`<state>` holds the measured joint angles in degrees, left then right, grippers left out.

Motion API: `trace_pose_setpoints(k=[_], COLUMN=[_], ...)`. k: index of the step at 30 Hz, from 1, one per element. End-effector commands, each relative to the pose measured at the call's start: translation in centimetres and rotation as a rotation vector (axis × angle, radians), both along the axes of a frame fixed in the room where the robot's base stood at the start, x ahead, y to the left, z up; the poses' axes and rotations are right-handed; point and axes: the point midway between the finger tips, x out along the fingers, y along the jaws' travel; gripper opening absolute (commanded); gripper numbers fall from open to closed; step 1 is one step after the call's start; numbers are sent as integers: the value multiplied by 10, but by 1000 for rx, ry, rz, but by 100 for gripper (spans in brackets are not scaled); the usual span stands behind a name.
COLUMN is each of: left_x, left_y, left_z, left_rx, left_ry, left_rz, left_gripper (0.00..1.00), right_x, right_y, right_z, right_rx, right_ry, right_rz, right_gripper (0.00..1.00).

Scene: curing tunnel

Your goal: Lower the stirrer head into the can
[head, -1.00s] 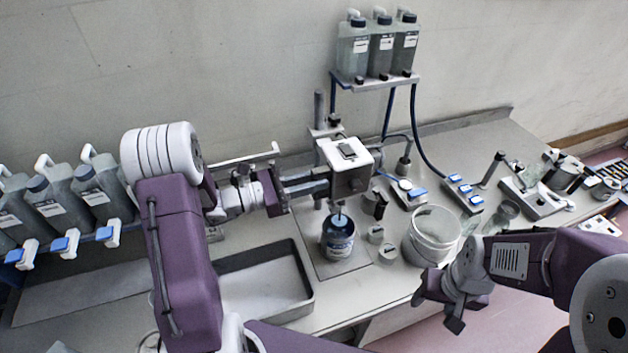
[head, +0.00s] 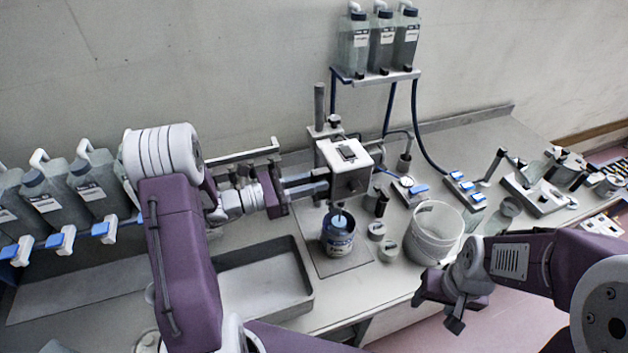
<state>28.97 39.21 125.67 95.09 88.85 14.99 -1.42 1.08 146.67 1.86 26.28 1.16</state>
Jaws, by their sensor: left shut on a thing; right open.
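The stirrer head (head: 352,180), a pale grey box on an upright post (head: 319,103), stands over the can. Its thin shaft (head: 339,209) points down at the can's mouth, where a light blue patch shows. I cannot tell how deep the tip reaches. My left gripper (head: 324,183) is shut on the left side of the stirrer head; the exact grip is partly hidden. My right gripper (head: 456,304) is open and empty at the bench's front edge.
A white bucket (head: 432,238) and small pots (head: 388,250) stand right of the can. A shallow grey tray (head: 307,297) lies to its left. Bottles (head: 381,45) stand on a rear shelf, with hoses below. More bottles (head: 95,190) line the left.

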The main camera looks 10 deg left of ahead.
Motion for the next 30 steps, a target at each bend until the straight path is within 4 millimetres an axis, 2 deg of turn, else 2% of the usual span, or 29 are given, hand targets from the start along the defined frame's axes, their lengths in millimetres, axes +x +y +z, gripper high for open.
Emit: trace_pose_setpoints(k=[1,3,6,10,15,24,25,27,30], left_x=[-1,-1,-1,-1,-1,-2,-2,-2,-1], left_y=[-1,-1,-1,-1,-1,-1,-1,-1,-1], left_z=[-33,-55,-82,-106,-116,-117,-117,-116,-115], left_rx=[2,2,3,4,6,7,6,5,5], left_ry=[6,5,7,6,6,9,9,8,7], left_rz=[-3,-4,-4,-3,-3,-6,-6,-5,-4], left_gripper=[0,0,0,0,0,0,26,42,42], right_x=[0,0,0,0,0,0,0,0,0], right_y=[0,0,0,0,0,0,0,0,0], right_z=[-27,-45,-65,-82,-89,-87,-87,-87,-87], right_rx=[0,0,0,0,0,0,0,0,0], right_ry=[1,1,1,1,1,0,0,0,1], right_rz=[0,0,0,0,0,0,0,0,0], right_gripper=[56,56,56,56,56,56,56,56,56])
